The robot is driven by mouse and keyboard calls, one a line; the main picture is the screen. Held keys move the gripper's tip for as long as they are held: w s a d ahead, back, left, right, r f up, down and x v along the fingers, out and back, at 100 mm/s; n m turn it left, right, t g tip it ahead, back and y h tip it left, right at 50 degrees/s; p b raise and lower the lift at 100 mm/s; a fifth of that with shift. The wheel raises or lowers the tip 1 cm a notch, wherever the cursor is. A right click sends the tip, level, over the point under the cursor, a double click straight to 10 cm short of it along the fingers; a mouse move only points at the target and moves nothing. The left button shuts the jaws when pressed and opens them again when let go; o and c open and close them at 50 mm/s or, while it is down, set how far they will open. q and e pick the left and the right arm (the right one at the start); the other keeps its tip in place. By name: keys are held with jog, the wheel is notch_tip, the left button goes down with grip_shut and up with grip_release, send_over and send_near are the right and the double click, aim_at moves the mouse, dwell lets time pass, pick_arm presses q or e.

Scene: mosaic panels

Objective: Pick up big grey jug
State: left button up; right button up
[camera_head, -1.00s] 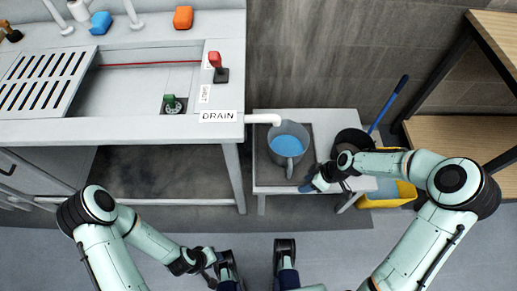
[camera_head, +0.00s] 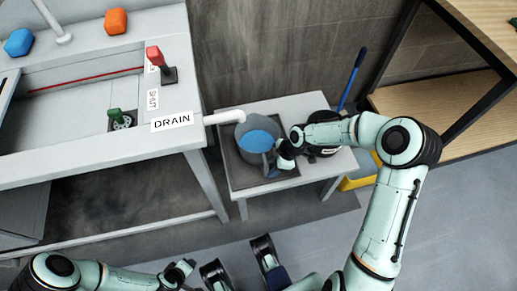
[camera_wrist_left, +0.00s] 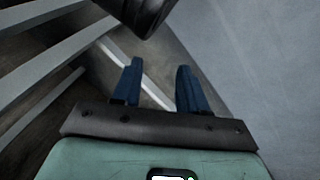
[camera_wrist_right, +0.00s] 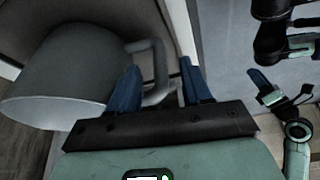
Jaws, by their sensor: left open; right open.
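The big grey jug (camera_head: 243,150) stands on the small low table, under the drain pipe, with blue liquid in it. In the right wrist view the jug (camera_wrist_right: 60,80) fills the left side and its handle (camera_wrist_right: 150,65) reaches in between my fingers. My right gripper (camera_head: 272,168) is at the jug's right side, by the handle. The right gripper (camera_wrist_right: 158,88) is open with its blue fingers on either side of the handle.
The low table (camera_head: 305,108) stands right of the sink bench (camera_head: 90,140). The white drain pipe (camera_head: 225,117) ends just above the jug. A blue-handled tool (camera_head: 352,78), a yellow bucket (camera_head: 358,182) and a wooden shelf (camera_head: 420,98) are to the right.

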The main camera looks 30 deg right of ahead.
aim_at(267, 170)
jog(key=b+x, duration=0.1)
jog(key=x, duration=0.2)
jog(key=shift+w+a+f+b, duration=0.15)
jog(key=shift+f+b, duration=0.15)
jog(key=shift+f, duration=0.25)
jog(key=shift+a+f, duration=0.1)
jog(key=shift+f, duration=0.05)
pick_arm(q)
jog(key=f, duration=0.2)
jog(key=a+f, duration=0.1)
jog(key=shift+s+g, duration=0.3)
jog(key=shift+s, duration=0.1)
pick_arm(e)
grip_shut()
jog(key=shift+w, duration=0.1)
